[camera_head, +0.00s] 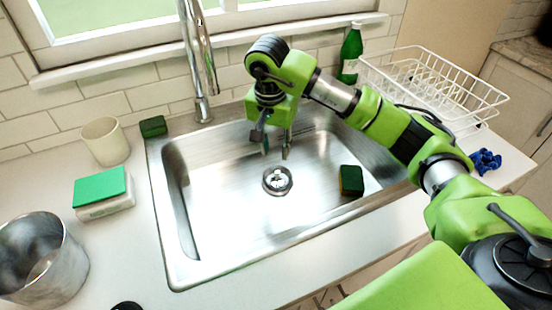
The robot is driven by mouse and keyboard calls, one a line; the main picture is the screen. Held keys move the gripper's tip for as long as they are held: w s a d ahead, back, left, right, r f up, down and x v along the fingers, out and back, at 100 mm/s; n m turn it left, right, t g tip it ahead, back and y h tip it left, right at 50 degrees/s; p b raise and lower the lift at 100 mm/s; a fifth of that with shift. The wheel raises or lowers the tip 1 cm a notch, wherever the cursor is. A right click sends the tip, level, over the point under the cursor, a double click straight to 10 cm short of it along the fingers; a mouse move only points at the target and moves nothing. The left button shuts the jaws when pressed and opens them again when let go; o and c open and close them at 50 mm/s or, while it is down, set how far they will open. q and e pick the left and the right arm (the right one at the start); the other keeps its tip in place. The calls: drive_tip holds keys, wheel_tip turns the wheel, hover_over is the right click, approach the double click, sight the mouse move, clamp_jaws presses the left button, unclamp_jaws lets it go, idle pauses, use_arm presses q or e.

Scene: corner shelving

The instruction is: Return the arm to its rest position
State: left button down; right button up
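My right arm comes in from the lower right and reaches over the steel sink (225,238). My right gripper (274,150) hangs fingers down above the back part of the basin. Its two fingers are apart, with nothing visible between them. A small dark thing (126,306) shows at the bottom edge; I cannot tell if it is part of my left arm. My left gripper is not in view.
A green-and-dark sponge (351,181) lies in the basin's right side. The faucet (201,60) stands behind the sink. A wire dish rack (440,85) and green bottle (350,52) are at back right. A cup (106,142), green-topped box (103,193) and metal pot (40,262) stand left.

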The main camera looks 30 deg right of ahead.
drive_tip(key=shift+r, duration=0.35)
